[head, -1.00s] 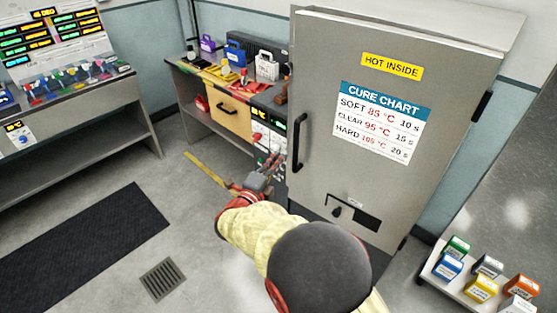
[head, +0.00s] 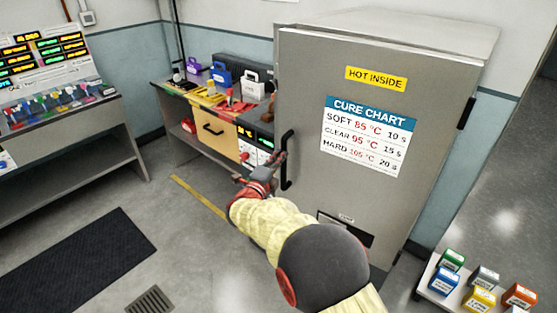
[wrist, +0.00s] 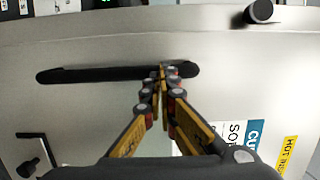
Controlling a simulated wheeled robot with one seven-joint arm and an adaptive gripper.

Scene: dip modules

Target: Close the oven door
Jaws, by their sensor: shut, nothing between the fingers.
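The oven door (head: 310,200) is a tall grey panel with a "HOT INSIDE" label and a cure chart. It looks shut or almost shut against the oven body (head: 420,38); I cannot tell whether a thin gap is left. Its black bar handle (head: 287,160) runs upright along the door's left edge. My gripper (head: 279,160) is beside the handle, its fingers closed and empty. In the wrist view the fingertips (wrist: 165,72) overlap one end of the handle (wrist: 90,74); whether they touch it is unclear.
A bench (head: 208,103) with cases, tools and a yellow drawer stands left of the oven. Another bench (head: 80,150) is at far left. A low shelf (head: 450,290) with several small coloured boxes is at lower right.

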